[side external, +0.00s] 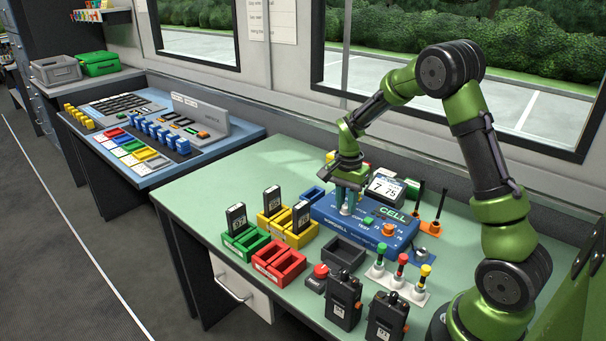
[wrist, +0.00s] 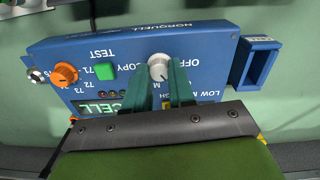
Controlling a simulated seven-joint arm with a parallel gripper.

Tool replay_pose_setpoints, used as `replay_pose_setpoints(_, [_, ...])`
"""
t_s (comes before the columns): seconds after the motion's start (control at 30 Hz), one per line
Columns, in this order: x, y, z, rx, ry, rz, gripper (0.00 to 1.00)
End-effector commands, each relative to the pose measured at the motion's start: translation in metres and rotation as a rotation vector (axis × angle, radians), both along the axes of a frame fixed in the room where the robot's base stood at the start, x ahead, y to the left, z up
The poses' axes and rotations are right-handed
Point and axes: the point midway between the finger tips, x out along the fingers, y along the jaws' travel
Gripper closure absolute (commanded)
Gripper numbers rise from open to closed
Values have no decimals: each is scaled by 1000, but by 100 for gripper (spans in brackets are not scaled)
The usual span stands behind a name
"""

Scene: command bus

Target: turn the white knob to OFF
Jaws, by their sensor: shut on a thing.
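The blue console (side external: 366,226) stands on the green table, and its face with printed labels fills much of the wrist view (wrist: 215,60). The white knob (wrist: 158,66) is on that face, beside the OFF lettering (wrist: 186,63). My gripper (wrist: 164,77) is shut on the white knob, with one green finger on each side of it. In the side view my gripper (side external: 346,205) reaches down onto the left part of the console. The fingers hide part of the knob and its dial labels, and I cannot tell which setting it points to.
An orange knob (wrist: 65,75) and a green button (wrist: 105,71) share the console face. A blue bin (wrist: 257,62) stands close beside it. Green bins (side external: 245,246), red bins (side external: 279,263), radios (side external: 343,302) and colored-top plugs (side external: 402,262) crowd the front. The table's left part is clear.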

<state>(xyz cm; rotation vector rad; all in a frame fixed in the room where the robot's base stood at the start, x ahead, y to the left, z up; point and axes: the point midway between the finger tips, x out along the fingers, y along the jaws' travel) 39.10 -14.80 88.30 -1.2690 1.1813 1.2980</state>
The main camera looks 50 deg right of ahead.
Motion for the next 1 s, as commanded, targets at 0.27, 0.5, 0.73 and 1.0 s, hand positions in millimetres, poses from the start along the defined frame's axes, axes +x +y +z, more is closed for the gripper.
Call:
replay_pose_setpoints(0.27, [0, 0, 1, 0, 0, 174, 100])
replay_pose_setpoints(0.5, [0, 0, 1, 1, -1, 397, 100])
replay_pose_setpoints(0.73, [0, 0, 1, 0, -1, 613, 100])
replay_pose_setpoints(1.0, [0, 0, 1, 1, 0, 827, 100])
